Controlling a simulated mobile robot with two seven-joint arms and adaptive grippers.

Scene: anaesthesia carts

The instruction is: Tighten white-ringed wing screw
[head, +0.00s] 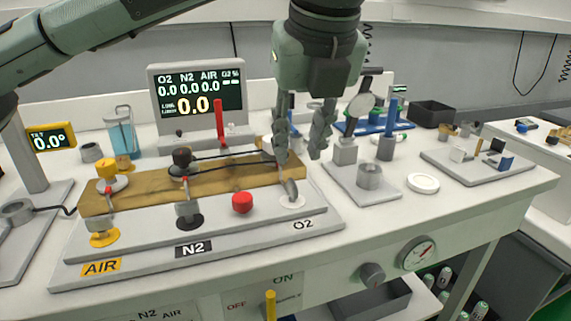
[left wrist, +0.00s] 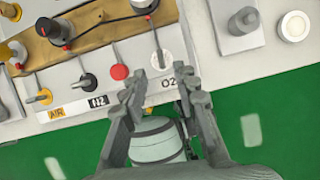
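The white-ringed wing screw (head: 291,191) is a grey wing on a white disc at the right end of the front panel, above the O2 label. It also shows in the left wrist view (left wrist: 160,59), just beyond my fingertips. My left gripper (head: 299,155) points down above the panel's right end, with its fingers apart and nothing between them. In the head view it appears close above the screw, without visible contact. In the left wrist view the open fingers (left wrist: 160,76) are roughly lined up with the screw. My right gripper is not in view.
A yellow-ringed wing screw (head: 103,236), a black-ringed one (head: 187,214) and a red knob (head: 242,202) stand left along the panel. A brown bar (head: 140,193) lies behind them. A grey fixture (head: 369,176) stands to the right. The display (head: 198,95) is behind.

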